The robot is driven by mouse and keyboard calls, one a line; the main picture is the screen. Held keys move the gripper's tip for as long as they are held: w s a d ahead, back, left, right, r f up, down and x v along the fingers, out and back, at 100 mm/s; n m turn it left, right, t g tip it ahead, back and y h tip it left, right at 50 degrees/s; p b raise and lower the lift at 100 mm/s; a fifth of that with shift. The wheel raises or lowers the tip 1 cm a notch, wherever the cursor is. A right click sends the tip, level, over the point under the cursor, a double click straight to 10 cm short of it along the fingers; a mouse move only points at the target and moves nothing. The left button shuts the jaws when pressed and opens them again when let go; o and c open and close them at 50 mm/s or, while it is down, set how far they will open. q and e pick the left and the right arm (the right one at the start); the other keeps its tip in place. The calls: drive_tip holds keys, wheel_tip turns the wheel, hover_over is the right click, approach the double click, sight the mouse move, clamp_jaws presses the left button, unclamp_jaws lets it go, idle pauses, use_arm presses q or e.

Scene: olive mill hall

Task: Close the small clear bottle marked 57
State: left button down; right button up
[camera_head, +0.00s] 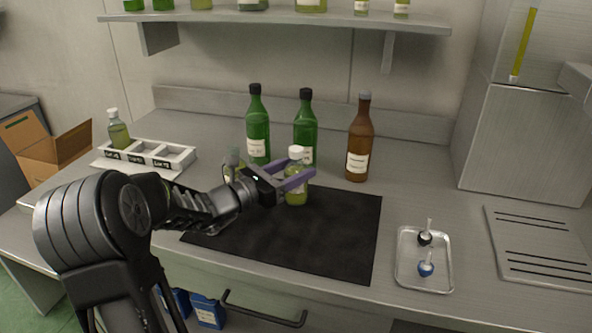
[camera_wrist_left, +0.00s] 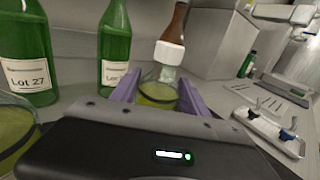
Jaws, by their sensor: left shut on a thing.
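No number on this bottle can be read. My right gripper is not in view.
Green bottles (camera_head: 257,130) and a brown bottle (camera_head: 359,145) stand behind. Another clear vessel (camera_wrist_left: 14,135) is close to my left gripper. A metal tray (camera_head: 402,282) holds a black and a blue stopper. A white rack (camera_head: 178,155) holds a capped bottle (camera_head: 118,133). The mat's right side is clear.

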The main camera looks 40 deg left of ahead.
use_arm(q)
drive_tip(key=shift+f, duration=0.1)
drive_tip(key=c, duration=0.6)
unclamp_jaws()
drive_tip(key=shift+o, duration=0.2)
drive_tip(key=v, duration=1.2)
drive_tip(key=shift+b, duration=0.3)
